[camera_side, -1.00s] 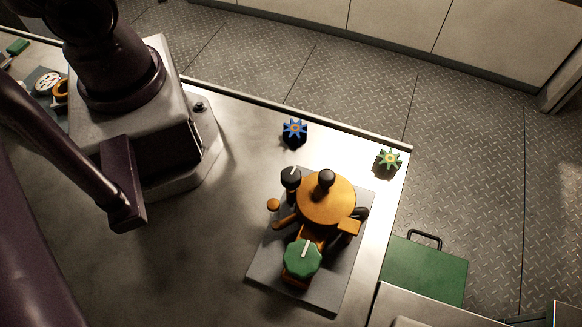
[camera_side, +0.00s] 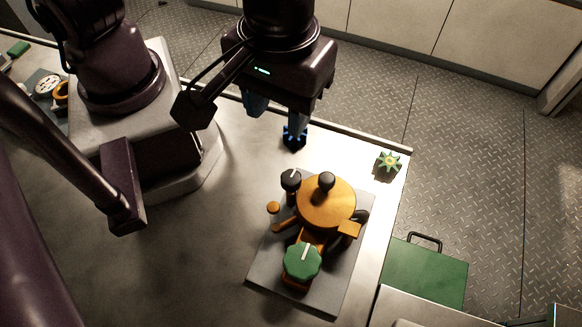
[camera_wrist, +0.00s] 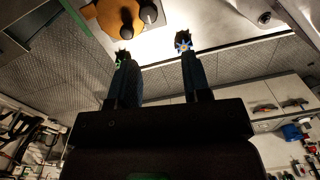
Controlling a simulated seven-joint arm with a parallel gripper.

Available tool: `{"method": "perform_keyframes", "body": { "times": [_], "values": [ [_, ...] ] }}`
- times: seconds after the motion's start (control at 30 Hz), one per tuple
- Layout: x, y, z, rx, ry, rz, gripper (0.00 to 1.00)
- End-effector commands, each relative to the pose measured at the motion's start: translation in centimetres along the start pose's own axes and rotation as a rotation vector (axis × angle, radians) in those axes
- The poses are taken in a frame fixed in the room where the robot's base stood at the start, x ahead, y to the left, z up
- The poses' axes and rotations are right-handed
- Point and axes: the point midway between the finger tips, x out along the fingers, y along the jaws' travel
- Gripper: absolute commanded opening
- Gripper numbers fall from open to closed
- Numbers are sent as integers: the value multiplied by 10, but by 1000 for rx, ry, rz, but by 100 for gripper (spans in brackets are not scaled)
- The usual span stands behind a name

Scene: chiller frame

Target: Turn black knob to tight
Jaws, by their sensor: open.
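The black knob (camera_side: 291,181) stands at the upper left of an orange fixture (camera_side: 325,205) in the side view. Its pale pointer line tilts toward the top right; no scale or tight mark is readable. In the wrist view the black knob (camera_wrist: 148,12) is at the top edge, next to the black ball (camera_wrist: 127,22) on the orange body. My gripper (camera_side: 276,117) is open and empty, above the table's far edge, up and left of the black knob and apart from it. In the wrist view its two fingers (camera_wrist: 156,57) are spread.
A grey plate (camera_side: 262,277) carries the fixture, with a green knob (camera_side: 302,260) at its front. A blue star-shaped knob (camera_side: 294,141) lies close to my right fingertip, partly covered. A green star-shaped knob (camera_side: 389,161) is near the table corner. The table left of the plate is clear.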

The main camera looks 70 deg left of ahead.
Motion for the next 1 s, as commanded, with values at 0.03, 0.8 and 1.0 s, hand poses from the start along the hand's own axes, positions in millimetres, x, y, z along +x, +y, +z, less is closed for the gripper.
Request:
{"method": "perform_keyframes", "body": {
  "times": [0.03, 0.8, 1.0],
  "values": [
    [6, 4, 4, -117, 5, -9, 44],
    [58, 16, 0, -824, 1, 20, 44],
    [99, 17, -1, -824, 0, 22, 44]
  ]
}}
